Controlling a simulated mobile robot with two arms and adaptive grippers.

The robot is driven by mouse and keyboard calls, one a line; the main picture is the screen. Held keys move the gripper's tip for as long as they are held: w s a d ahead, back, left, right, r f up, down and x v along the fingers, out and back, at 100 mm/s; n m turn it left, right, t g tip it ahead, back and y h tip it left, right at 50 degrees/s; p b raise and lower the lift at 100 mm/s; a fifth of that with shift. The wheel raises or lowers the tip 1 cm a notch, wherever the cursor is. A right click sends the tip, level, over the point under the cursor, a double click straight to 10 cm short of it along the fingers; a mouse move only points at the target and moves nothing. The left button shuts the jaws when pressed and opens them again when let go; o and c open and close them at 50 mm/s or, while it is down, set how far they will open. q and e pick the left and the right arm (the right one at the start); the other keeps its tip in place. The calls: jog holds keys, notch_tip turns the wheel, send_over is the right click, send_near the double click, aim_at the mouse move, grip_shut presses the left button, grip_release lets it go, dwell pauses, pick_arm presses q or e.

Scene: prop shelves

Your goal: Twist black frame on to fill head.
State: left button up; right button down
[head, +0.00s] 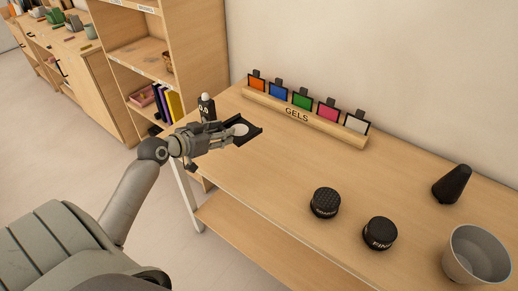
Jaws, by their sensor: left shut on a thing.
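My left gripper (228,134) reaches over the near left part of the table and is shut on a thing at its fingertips. A black frame (252,137) with flared, angular edges shows just beyond the fingers. A round white face (240,130) sits between the frame and the fingers. I cannot tell whether the frame and the white face are joined. A black upright piece with a small white marking (207,107) stands just behind the gripper. I cannot tell which part is the fill head. My right gripper is out of view.
A wooden GELS rack (305,117) with several coloured gels stands along the wall. Two round black pieces (324,203) (380,233), a black cone (452,184) and a grey bowl (478,255) stand at the right. The table's middle is clear. Shelves (165,60) stand at the left.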

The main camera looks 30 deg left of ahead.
aim_at(246, 134)
pick_arm(q)
jog(key=w+d+f, duration=0.1)
jog(key=w, duration=0.1)
jog(key=w+d+f+p, duration=0.1)
jog(key=w+d, duration=0.2)
jog(key=shift+w+d+f+p, duration=0.1)
jog(key=shift+w+f+p, duration=0.25)
jog(key=shift+f, duration=0.05)
jog(key=w+f, duration=0.1)
jog(key=f, duration=0.1)
jog(key=w+d+f, duration=0.1)
jog(key=f, duration=0.2)
jog(key=w+d+f, duration=0.1)
jog(key=f, duration=0.1)
jog(key=shift+w+d+f, duration=0.2)
jog(key=shift+f, duration=0.5)
jog(key=shift+f, duration=0.1)
